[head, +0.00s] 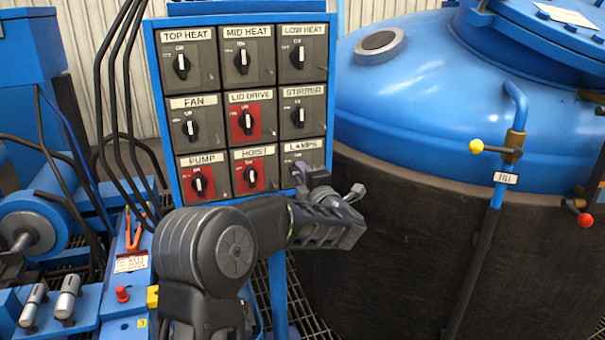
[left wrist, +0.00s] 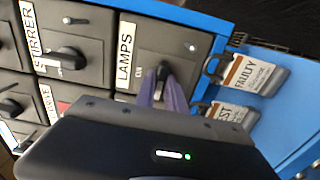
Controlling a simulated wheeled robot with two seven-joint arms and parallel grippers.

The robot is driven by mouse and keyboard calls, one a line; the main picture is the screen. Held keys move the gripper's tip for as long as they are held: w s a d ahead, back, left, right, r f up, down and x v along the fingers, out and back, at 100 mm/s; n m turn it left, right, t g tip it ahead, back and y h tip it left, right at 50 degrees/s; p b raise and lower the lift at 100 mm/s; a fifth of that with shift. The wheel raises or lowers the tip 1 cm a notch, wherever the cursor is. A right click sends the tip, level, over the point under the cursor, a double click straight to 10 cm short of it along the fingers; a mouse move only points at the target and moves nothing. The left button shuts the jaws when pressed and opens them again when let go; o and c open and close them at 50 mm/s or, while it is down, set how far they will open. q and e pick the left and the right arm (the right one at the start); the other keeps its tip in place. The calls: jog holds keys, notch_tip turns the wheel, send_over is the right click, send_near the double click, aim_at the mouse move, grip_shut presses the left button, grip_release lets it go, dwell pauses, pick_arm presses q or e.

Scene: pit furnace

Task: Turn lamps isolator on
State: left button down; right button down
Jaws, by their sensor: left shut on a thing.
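The lamps isolator (head: 315,147) is the grey bottom-right unit on the blue-framed switch panel, under a white LAMPS label. In the left wrist view its black knob (left wrist: 163,73) sits between the purple fingers of my left gripper (left wrist: 163,92). The gripper is shut on this knob. The knob seems to lie crosswise to the stirrer's knob, but the fingers hide much of it, so its exact setting is unclear. In the head view my left gripper (head: 301,172) reaches the panel from below right and covers the knob. My right gripper is out of view.
Close by are the stirrer isolator (head: 298,114) above and the red hoist isolator (head: 250,177) to the left. FAULTY and TEST tags (left wrist: 250,75) hang beside the lamps unit. A large blue-topped furnace (head: 440,90) stands right; black cables (head: 125,110) hang left.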

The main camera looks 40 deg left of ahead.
pick_arm(q)
jog(key=shift+m+p, duration=6.9)
jog(key=shift+m, duration=2.1)
jog(key=shift+f, duration=0.1)
jog(key=c, duration=1.7)
grip_release()
jog(key=shift+s+d, duration=0.1)
jog(key=shift+d, duration=0.05)
jog(key=v, duration=0.7)
jog(key=shift+s+d, duration=0.15)
jog(key=shift+d, duration=0.1)
